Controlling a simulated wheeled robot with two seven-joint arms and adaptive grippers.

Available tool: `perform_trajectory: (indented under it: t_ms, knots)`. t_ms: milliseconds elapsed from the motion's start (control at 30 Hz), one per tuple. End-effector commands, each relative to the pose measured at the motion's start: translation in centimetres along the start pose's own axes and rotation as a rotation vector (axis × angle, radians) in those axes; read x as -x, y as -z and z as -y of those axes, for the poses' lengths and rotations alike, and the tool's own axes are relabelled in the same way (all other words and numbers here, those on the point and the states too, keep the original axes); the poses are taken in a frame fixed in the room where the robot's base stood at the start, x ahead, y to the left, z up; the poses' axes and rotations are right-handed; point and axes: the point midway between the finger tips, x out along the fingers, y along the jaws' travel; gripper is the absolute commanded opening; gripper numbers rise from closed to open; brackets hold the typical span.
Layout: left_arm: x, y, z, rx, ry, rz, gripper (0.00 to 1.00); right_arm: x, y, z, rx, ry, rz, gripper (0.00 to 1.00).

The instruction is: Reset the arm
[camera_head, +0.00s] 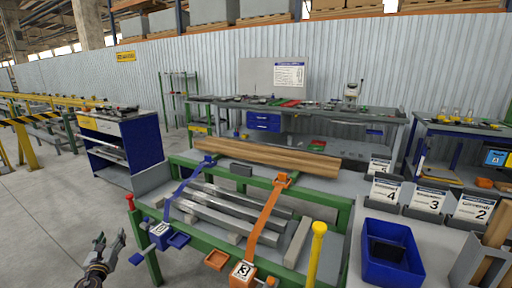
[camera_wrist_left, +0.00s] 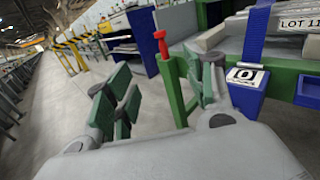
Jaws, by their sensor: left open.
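My left gripper (camera_head: 110,241) is at the lower left in the head view, over the floor just left of the green runout table frame (camera_head: 154,262). Its jaws are open and empty. In the left wrist view the same gripper (camera_wrist_left: 166,78) shows its green-padded fingers spread apart, with floor and a green post with a red top (camera_wrist_left: 161,45) beyond them. The blue stop marked 0 (camera_wrist_left: 246,88) is to the right of the fingers, apart from them. My right gripper is not in view.
The runout table holds grey metal bars (camera_head: 225,210) and a wooden beam (camera_head: 265,158), with an orange stop (camera_head: 243,270) and a yellow post (camera_head: 317,250). A blue bin (camera_head: 388,262) is at the right. A blue cabinet (camera_head: 138,140) stands behind. Floor at left is clear.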

Motion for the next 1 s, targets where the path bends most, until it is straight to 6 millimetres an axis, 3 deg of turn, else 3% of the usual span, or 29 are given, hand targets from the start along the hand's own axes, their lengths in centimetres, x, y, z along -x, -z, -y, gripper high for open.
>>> perform_trajectory:
  t_ms: [567, 1000]
  knots:
    - [0.1, -0.3, -1.8, 0.257, -0.079, 0.026, 0.54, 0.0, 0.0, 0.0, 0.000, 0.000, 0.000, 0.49]
    - [1.5, -0.4, -5.9, 0.907, -0.333, 0.113, 0.54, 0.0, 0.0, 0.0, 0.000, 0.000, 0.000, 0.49]
